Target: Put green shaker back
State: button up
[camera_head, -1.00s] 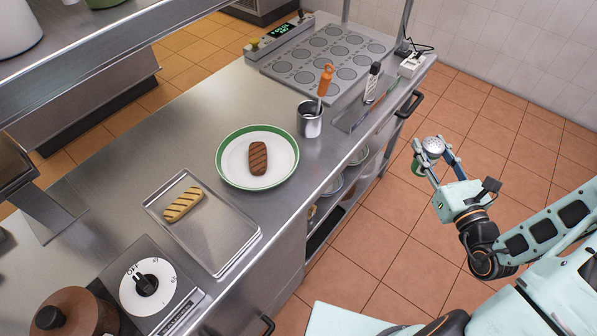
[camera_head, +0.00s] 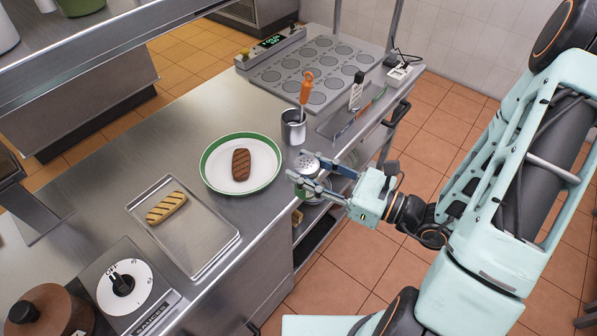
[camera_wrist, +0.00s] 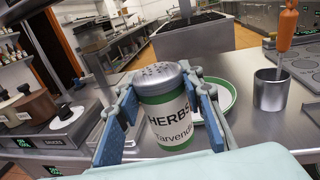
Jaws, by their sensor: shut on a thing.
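The green shaker (camera_wrist: 166,112) has a grey perforated lid, a green body and a white label reading "HERBS". My gripper (camera_head: 308,176) is shut on it, with one finger on each side in the wrist view. In the head view the shaker's lid (camera_head: 307,164) shows between the fingers, while most of its body is hidden. The shaker is upright, at the counter's right edge near the plate. I cannot tell from the head view whether it touches the counter.
A green-rimmed plate (camera_head: 211,180) with a grilled patty (camera_head: 241,164) lies left of the gripper. Behind stands a metal cup (camera_head: 293,128) with an orange-handled tool (camera_head: 306,87). A metal tray (camera_head: 205,240) with bread is front left.

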jog(key=w+f+b, duration=0.1)
jog(key=b, duration=0.1)
jog(key=shift+f+b, duration=0.15)
jog(key=shift+b, duration=0.15)
jog(key=shift+w+a+f+b, duration=0.2)
jog(key=shift+w+b, duration=0.3)
jog(key=shift+b, duration=0.7)
jog(key=shift+w+a+f+b, duration=0.2)
jog(key=shift+w+f+b, duration=1.65)
jog(key=shift+w, duration=0.1)
jog(key=shift+w+a+f+b, duration=0.25)
jog(key=shift+w+f+b, duration=1.45)
jog(key=shift+w+f, duration=0.2)
jog(key=shift+w+a+f+b, duration=0.2)
jog(key=shift+w+f+b, duration=1.65)
jog(key=shift+w, duration=0.1)
jog(key=shift+f, duration=0.1)
jog(key=o, duration=1.2)
